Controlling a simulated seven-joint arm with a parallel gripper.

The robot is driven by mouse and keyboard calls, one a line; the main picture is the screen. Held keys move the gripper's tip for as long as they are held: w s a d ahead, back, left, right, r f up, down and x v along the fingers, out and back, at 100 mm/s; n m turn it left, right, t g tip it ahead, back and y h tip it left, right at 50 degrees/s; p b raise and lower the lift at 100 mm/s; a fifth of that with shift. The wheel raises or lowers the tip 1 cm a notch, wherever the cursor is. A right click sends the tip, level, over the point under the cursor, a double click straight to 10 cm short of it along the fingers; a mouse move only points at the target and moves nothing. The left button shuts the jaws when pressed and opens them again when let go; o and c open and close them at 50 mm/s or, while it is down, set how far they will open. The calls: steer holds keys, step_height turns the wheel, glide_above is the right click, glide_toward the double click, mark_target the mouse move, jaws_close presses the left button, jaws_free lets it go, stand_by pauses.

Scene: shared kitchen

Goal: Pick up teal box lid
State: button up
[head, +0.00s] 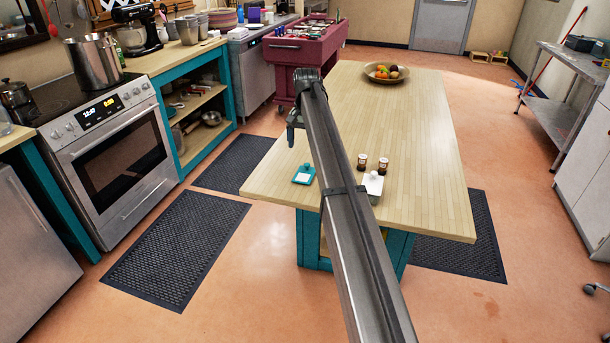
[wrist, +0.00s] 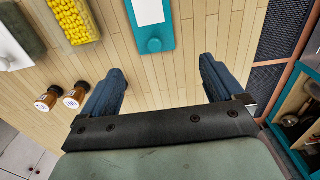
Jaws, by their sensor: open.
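The teal box lid (head: 303,174) lies near the left front edge of the wooden island top. It has a white label and a round teal knob. In the wrist view the teal lid (wrist: 165,39) shows at the top centre, cut off by the frame edge. My gripper (wrist: 160,75) is open and empty. Its two blue fingers are spread wide, with bare wood between them and the lid's knob just beyond their tips. In the head view my gripper (head: 293,133) hangs over the island's left edge, apart from the lid.
Two small brown jars (head: 372,164) stand right of the lid, near a white lidded box (head: 373,184). The wrist view also shows a yellow-filled container (wrist: 76,20) and a dark green one (wrist: 23,27). A fruit bowl (head: 386,75) sits at the far end. The island's right side is clear.

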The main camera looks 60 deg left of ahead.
mark_target(305, 172)
step_height(305, 172, down, 3)
steer(key=shift+r, duration=0.15)
steer(key=shift+w+d+f, duration=0.1)
steer(key=shift+d+f, duration=0.1)
steer(key=shift+f, duration=1.1)
steer(key=shift+d+f, duration=0.2)
steer(key=shift+f, duration=1.05)
steer(key=c, duration=1.1)
